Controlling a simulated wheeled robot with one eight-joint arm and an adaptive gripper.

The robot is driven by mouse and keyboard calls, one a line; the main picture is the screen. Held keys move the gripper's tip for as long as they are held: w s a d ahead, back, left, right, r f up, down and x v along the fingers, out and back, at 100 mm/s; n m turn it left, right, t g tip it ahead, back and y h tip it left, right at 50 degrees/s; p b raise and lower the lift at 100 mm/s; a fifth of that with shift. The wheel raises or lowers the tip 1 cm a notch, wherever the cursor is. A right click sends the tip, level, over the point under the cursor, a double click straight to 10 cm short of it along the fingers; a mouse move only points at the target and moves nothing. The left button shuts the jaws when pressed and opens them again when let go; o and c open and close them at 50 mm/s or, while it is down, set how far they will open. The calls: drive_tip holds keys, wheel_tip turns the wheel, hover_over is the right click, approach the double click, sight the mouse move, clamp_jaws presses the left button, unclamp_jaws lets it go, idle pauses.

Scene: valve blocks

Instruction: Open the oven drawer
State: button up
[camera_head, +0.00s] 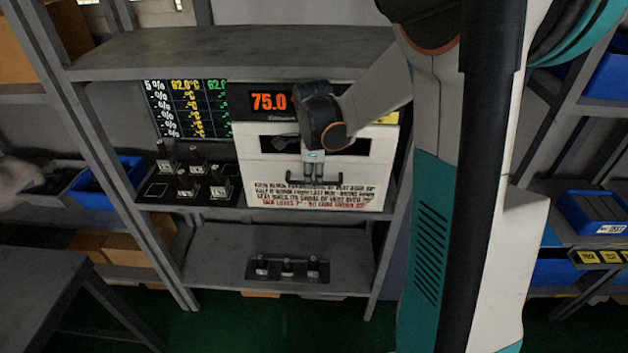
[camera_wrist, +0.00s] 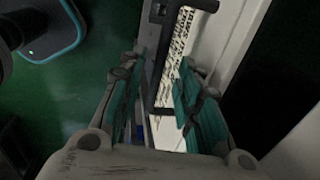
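The oven (camera_head: 262,140) is a white box on the middle shelf, with a dark front slot and an orange 75.0 display (camera_head: 268,102) above it. Its drawer looks closed. A black bar handle (camera_head: 296,185) runs across the lower front. In the wrist view the handle (camera_wrist: 166,65) shows as a dark bar with bent ends. My gripper (camera_head: 314,178) points down at the middle of the handle. In the wrist view my gripper (camera_wrist: 160,68) is open, its teal-padded fingers on either side of the bar. I cannot tell whether they touch it. My wrist hides part of the oven's front.
A tray with several dark valve blocks (camera_head: 187,184) stands left of the oven, below a readout board (camera_head: 188,110). Another small rack of blocks (camera_head: 288,268) sits on the lower shelf (camera_head: 215,268). A grey table (camera_head: 40,285) is at the front left. Shelf posts flank the oven.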

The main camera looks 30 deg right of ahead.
drive_tip(key=shift+w+d+f, duration=0.1)
drive_tip(key=shift+f, duration=0.6)
drive_tip(key=shift+c, duration=0.5)
clamp_jaws()
drive_tip(key=s+a, duration=0.6)
drive_tip(key=s, duration=0.2)
drive_tip(key=s+a+p, duration=0.1)
drive_tip(key=s+a, duration=0.4)
drive_tip(key=s, duration=0.4)
drive_tip(key=shift+s+a, duration=0.15)
drive_tip(key=shift+a, duration=0.2)
